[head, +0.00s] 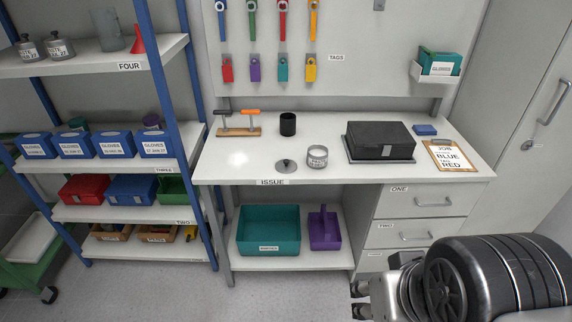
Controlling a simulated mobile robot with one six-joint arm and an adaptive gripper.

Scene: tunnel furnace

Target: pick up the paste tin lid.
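The paste tin lid (286,166) looks like a flat grey disc with a small dark knob. It lies on the worktop near the front edge. An open, pale tin (317,158) with a label stands upright just right of it, apart from it. My gripper (357,299) is low at the bottom right, in front of the bench and below the worktop, well away from the lid. Its two dark fingertips show apart, with nothing seen between them. Part of the gripper is hidden by my arm.
On the worktop (236,172) stand a black cup (288,124), a wooden rack with handled tools (239,131), a black case (380,141), a small blue box (425,130) and a clipboard (450,155). Shelves stand left, drawers (415,202) below right. The worktop's front left is clear.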

